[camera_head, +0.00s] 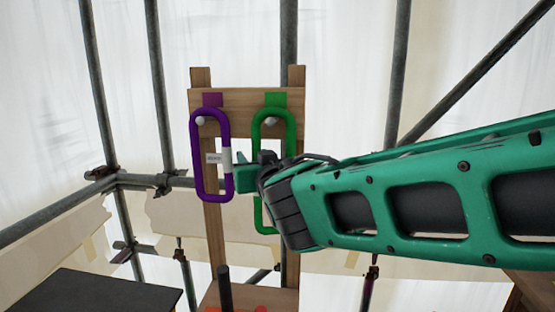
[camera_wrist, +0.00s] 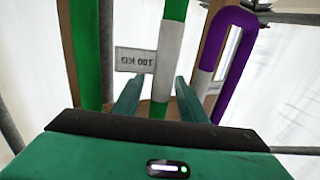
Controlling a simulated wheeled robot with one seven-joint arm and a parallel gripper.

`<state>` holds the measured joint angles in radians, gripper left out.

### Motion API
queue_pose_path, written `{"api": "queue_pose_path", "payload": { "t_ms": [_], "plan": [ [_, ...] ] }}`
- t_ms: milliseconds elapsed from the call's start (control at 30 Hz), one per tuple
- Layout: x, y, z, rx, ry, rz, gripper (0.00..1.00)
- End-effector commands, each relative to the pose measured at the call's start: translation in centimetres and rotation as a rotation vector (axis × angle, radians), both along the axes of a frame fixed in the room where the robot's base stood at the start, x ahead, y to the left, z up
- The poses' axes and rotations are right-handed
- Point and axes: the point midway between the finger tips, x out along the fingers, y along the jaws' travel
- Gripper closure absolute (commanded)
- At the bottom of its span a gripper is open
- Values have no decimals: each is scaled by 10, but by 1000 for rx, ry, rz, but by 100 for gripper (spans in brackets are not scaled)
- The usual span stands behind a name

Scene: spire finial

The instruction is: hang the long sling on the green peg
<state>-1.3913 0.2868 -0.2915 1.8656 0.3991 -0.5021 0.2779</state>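The long sling (camera_head: 292,125) is a green loop, longer than the purple one. Its top is around the peg (camera_head: 270,121) below the green patch (camera_head: 270,99) on the wooden stand. My arm hides much of its middle; its lower end shows below my gripper. In the wrist view the green sling (camera_wrist: 175,15) has a white sleeve with a "100 KG" tag. My gripper (camera_wrist: 158,95) is open, one finger on each side of that sleeved leg, with gaps visible. In the head view my gripper (camera_head: 245,178) is in front of the stand, beside the purple sling.
A shorter purple sling (camera_head: 196,160) hangs on the left peg (camera_head: 200,121) under a purple patch, close to my gripper. Grey scaffold poles (camera_head: 160,90) stand behind. A dark tabletop (camera_head: 90,292) is at lower left. A dark upright post (camera_head: 224,288) stands at the stand's foot.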

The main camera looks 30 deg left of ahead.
Motion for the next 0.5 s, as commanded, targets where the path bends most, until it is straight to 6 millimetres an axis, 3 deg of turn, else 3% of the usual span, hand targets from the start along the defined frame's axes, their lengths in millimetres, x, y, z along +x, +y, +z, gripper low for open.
{"api": "queue_pose_path", "payload": {
  "t_ms": [500],
  "plan": [
    [-63, -60, 2, 1, 0, 2, 62]
  ]
}}
